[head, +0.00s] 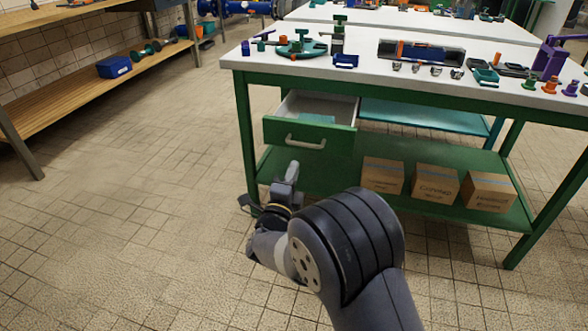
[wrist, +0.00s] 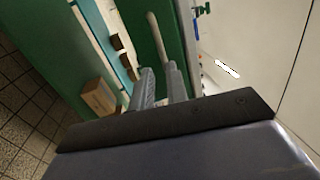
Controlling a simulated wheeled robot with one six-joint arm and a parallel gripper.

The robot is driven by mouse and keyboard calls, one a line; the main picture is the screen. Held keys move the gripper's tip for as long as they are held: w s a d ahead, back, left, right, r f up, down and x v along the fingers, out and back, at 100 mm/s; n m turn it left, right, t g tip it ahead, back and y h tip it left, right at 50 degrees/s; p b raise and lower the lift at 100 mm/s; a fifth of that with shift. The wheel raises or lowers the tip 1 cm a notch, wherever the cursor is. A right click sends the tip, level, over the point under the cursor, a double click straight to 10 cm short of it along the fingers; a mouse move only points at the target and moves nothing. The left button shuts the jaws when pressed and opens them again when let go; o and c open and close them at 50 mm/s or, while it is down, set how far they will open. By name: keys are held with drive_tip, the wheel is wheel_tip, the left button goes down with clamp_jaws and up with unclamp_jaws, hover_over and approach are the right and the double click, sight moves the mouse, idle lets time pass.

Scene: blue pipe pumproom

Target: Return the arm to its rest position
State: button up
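My arm reaches forward from the bottom of the head view. My gripper (head: 291,172) is in front of the green workbench, just below and left of the open drawer's handle. In the wrist view my gripper (wrist: 160,70) shows two grey fingers with a narrow gap and nothing seen between them. The green drawer (head: 282,131) is pulled out, with a pale handle (head: 305,142) and a teal item inside. In the wrist view the handle (wrist: 155,35) lies beyond the fingertips. I cannot tell whether they touch it.
The workbench top (head: 365,70) holds tools and fittings. Cardboard boxes (head: 434,183) stand on its lower shelf. A wooden bench (head: 90,75) with a blue box (head: 114,67) is at left. The tiled floor at left is clear.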

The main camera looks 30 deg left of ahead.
sight(304, 144)
drive_tip(key=b+x, duration=0.2)
drive_tip(key=x, duration=0.9)
drive_tip(key=shift+a+r, duration=0.1)
